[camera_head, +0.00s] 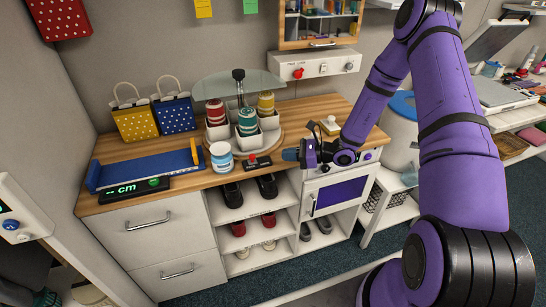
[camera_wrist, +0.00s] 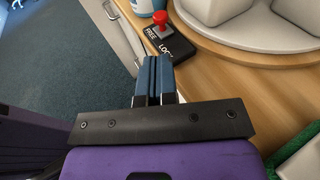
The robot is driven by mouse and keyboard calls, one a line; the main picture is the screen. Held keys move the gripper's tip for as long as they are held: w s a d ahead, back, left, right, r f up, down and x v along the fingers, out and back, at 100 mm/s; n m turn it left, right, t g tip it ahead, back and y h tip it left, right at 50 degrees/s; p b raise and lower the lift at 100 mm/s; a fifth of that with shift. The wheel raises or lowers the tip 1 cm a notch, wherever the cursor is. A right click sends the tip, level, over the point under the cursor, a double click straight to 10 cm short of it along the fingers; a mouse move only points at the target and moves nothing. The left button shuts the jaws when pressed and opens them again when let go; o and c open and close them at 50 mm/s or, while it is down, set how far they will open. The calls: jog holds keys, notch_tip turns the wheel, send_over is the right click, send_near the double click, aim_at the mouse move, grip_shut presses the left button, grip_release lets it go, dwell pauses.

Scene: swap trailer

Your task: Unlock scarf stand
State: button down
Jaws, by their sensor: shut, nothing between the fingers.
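My gripper (camera_head: 290,155) is right of the box in the head view. Its blue fingers (camera_wrist: 154,62) are shut and empty, just short of the box and apparently apart from it.
A white and blue jar (camera_head: 221,157) stands left of the box. A blue tray (camera_head: 146,170) with a "cm" display (camera_head: 136,188) and two polka-dot bags (camera_head: 173,115) are further left. Shelves with shoes (camera_head: 250,215) lie below the counter edge.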

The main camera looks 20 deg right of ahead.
jog(key=shift+v, duration=2.35)
jog(key=s+a+r+n+g+h, duration=0.25)
jog(key=s+r+n, duration=0.2)
jog(key=r, duration=0.35)
jog(key=s+a+r+n+g+h, duration=0.1)
jog(key=s+r+n+g, duration=0.2)
jog(key=r+n, duration=0.35)
jog(key=s+a+r+n+g+h, duration=0.2)
jog(key=s+r+n, duration=0.15)
jog(key=r, duration=0.55)
jog(key=s+d+r+n+t+h, duration=0.2)
jog(key=s+r+n+h, duration=0.2)
jog(key=s+r, duration=0.3)
jog(key=s+d+r+n+t+h, duration=0.2)
jog(key=s+r, duration=0.6)
jog(key=s, duration=0.5)
jog(key=n+t+h, duration=0.1)
jog(key=n+h, duration=0.1)
jog(key=n, duration=0.1)
jog(key=shift+t, duration=0.35)
